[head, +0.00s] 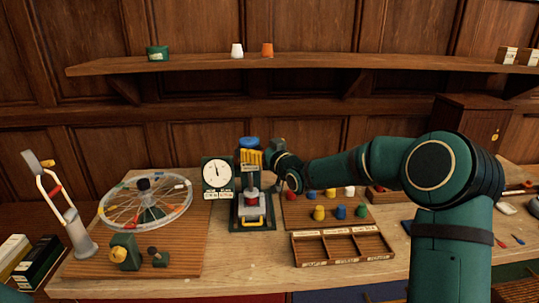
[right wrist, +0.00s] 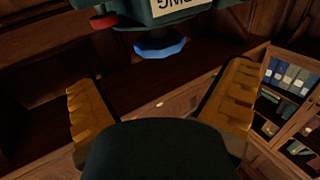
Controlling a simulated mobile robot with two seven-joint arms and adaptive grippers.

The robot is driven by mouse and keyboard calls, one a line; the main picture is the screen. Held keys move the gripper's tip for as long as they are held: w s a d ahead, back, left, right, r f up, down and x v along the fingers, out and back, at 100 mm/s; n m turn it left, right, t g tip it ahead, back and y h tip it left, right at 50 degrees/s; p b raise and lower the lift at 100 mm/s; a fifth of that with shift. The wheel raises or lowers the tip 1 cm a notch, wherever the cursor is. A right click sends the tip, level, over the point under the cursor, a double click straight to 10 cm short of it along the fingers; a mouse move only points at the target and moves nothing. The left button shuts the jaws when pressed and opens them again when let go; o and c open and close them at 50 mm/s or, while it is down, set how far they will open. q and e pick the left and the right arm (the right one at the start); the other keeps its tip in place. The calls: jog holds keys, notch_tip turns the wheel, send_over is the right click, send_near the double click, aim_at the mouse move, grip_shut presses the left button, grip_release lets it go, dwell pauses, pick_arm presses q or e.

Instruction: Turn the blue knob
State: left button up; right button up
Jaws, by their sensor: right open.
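The blue knob (head: 249,142) sits on top of a dark green press-like device (head: 239,212) at the middle of the bench. It also shows in the right wrist view (right wrist: 160,47), beyond the fingers and roughly midway between them, under a green block with a white label. My right gripper (head: 250,160) has yellow fingers and reaches in from the right, at the device just below the knob in the head view. In the right wrist view the gripper (right wrist: 162,80) is open, with nothing between its fingers. I cannot tell whether it touches the device. My left gripper is not in view.
A white dial gauge (head: 216,172) stands left of the device. A spoked wheel (head: 120,208) is further left. A board with coloured pegs and a compartment tray (head: 342,260) lie to the right, below my arm. A shelf (head: 320,62) with small cups runs above.

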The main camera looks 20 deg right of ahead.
jog(key=v, duration=0.5)
jog(key=shift+s+f, duration=0.1)
dwell(0.4)
